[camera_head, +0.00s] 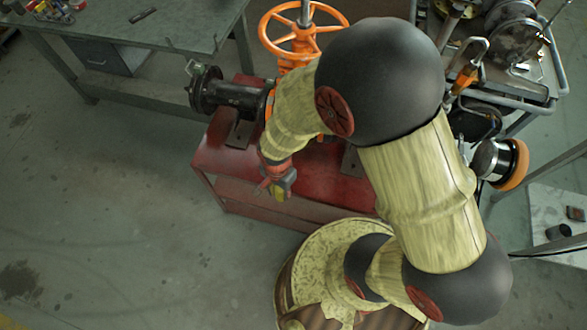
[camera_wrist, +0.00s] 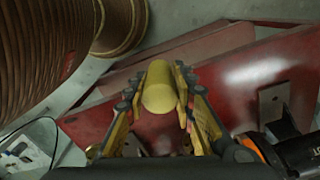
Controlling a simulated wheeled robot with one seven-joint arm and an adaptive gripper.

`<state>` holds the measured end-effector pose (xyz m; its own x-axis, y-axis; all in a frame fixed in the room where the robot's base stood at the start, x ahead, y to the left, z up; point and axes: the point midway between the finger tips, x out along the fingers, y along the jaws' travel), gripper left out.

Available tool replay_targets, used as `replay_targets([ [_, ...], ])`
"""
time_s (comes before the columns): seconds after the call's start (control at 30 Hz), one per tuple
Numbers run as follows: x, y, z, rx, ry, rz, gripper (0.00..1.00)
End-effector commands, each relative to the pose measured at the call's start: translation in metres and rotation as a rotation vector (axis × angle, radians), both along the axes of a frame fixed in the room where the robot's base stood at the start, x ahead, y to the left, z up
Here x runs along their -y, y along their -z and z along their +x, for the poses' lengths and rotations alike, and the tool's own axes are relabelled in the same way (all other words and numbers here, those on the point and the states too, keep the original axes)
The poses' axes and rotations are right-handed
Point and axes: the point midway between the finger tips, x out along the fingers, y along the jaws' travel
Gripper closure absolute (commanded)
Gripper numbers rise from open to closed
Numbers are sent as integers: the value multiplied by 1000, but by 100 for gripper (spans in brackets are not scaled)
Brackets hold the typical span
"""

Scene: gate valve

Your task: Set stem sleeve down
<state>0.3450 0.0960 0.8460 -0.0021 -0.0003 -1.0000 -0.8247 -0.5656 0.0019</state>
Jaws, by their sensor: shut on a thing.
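The stem sleeve (camera_wrist: 158,90) is a smooth yellow, brass-like cylinder in the wrist view. My gripper (camera_wrist: 160,82) is shut on it, with one finger pressed on each side. In the head view my gripper (camera_head: 278,187) hangs by the front edge of the red bench (camera_head: 318,178). The sleeve is hard to tell from the fingers there. The red bench top shows behind the sleeve in the wrist view (camera_wrist: 265,72); I cannot tell the gap between them. The gate valve (camera_head: 235,95) with its orange handwheel (camera_head: 303,32) stands on the bench, partly hidden by my arm.
A grey workbench (camera_head: 130,30) stands at the upper left. A metal cart (camera_head: 510,85) loaded with tools and parts stands at the right, with an orange-rimmed disc (camera_head: 513,164) near it. The floor left of the red bench is clear. A dark clamp plate (camera_wrist: 272,103) lies on the red surface.

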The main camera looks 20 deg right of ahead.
Motion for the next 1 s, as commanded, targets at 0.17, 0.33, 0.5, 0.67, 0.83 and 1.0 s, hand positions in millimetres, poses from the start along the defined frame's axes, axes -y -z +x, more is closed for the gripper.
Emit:
replay_targets([
  [0.17,4,7,-4,0,53,0,99],
  [0.33,28,24,19,-1,60,-1,99],
  [0.5,55,41,47,0,58,0,99],
  [0.67,74,66,67,-1,54,0,99],
  [0.83,87,87,80,-1,53,0,99],
  [1.0,91,94,85,0,51,0,99],
])
